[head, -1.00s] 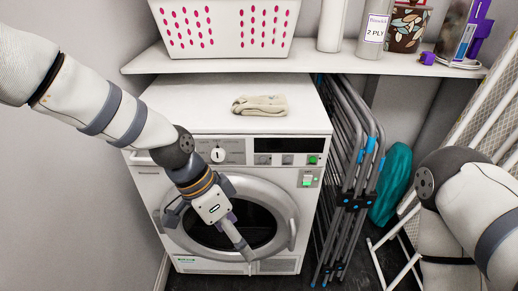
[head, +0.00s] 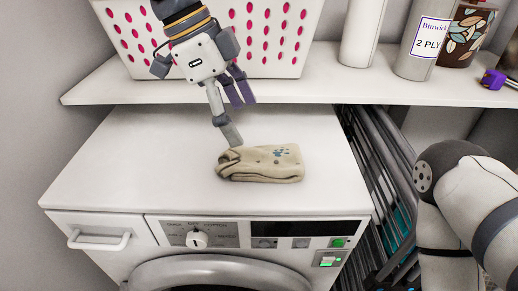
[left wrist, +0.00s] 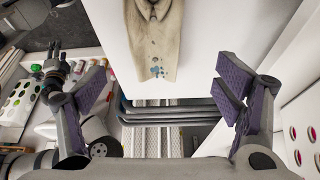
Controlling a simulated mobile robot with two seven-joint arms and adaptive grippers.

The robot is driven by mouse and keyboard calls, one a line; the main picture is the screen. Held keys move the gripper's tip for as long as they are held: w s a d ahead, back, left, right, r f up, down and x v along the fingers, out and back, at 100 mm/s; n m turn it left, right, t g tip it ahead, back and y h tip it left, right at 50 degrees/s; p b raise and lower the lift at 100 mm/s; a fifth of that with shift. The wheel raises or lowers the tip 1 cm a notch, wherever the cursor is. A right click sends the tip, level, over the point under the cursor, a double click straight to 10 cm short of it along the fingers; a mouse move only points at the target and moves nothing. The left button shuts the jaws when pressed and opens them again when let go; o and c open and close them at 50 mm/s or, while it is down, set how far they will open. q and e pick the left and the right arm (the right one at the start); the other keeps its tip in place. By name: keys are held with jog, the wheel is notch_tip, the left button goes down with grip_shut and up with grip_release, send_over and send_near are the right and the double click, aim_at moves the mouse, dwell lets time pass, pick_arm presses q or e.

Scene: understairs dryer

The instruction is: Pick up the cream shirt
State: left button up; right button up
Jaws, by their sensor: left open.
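The cream shirt (head: 262,163) lies folded on the white top of the dryer (head: 120,170), with small blue-grey marks on its upper side. In the left wrist view the shirt (left wrist: 154,40) shows at the top centre, beyond the fingers. My left gripper (head: 232,112) is above and just behind the shirt, fingers pointing down. One fingertip overlaps the shirt's back left edge in the head view; I cannot tell if it touches. The left wrist view shows the left gripper (left wrist: 168,95) open and empty. My right arm is at the right edge of the head view; its gripper is out of frame.
A shelf (head: 330,88) runs behind and above the dryer. It holds a white basket with pink holes (head: 270,30), a canister (head: 425,45) and a patterned pot (head: 468,35). Folded racks (head: 385,180) stand right of the dryer. The dryer top around the shirt is clear.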

aim_at(255, 153)
pick_arm(q)
jog(key=x, duration=0.8)
jog(key=shift+s+f, duration=0.3)
jog(key=shift+s, duration=0.05)
jog(key=shift+a, duration=0.1)
jog(key=c, duration=1.3)
